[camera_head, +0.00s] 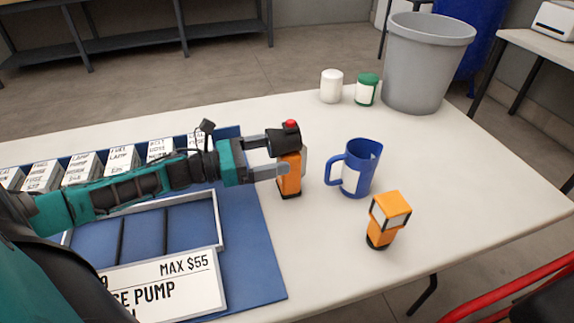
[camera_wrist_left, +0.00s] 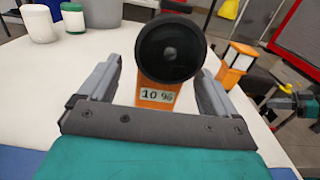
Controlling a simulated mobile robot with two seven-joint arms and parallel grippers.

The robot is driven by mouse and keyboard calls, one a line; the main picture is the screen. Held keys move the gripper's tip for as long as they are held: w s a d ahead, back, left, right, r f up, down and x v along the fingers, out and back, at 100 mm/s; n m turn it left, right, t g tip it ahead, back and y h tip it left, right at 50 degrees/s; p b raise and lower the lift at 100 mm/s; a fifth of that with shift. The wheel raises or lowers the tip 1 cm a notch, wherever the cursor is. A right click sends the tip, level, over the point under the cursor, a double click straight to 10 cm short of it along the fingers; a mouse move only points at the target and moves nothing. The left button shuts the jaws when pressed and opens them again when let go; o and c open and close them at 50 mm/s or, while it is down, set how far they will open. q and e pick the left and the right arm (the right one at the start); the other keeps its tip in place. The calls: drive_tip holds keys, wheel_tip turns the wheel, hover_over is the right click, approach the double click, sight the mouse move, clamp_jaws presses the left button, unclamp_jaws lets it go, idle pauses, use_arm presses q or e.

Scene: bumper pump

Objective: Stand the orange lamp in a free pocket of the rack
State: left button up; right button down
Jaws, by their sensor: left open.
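An orange lamp (camera_head: 289,178) with a black head and a red button stands upright on the white table, right of the blue mat. My left gripper (camera_head: 277,158) is open, with one finger on each side of the lamp. A second orange lamp-like thing (camera_head: 384,220) with a pale window stands farther right. The rack (camera_head: 215,208) on the mat has a white frame and blue pockets with dark dividers; my left arm covers part of it.
A blue mug (camera_head: 359,170) stands just right of the gripper. White (camera_head: 331,86) and green-white (camera_head: 366,90) canisters and a grey bin (camera_head: 425,62) are at the back. Labelled boxes (camera_head: 122,158) line the mat's far side. A price sign (camera_head: 170,285) stands at the rack's front.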

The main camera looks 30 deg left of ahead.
sight(287, 151)
use_arm(q)
drive_tip(key=shift+x, duration=1.9)
drive_tip(key=shift+s+d, duration=0.15)
drive_tip(key=shift+c, duration=0.4)
drive_tip(key=c, duration=1.4)
drive_tip(key=shift+r, duration=0.1)
drive_tip(key=shift+c, duration=0.7)
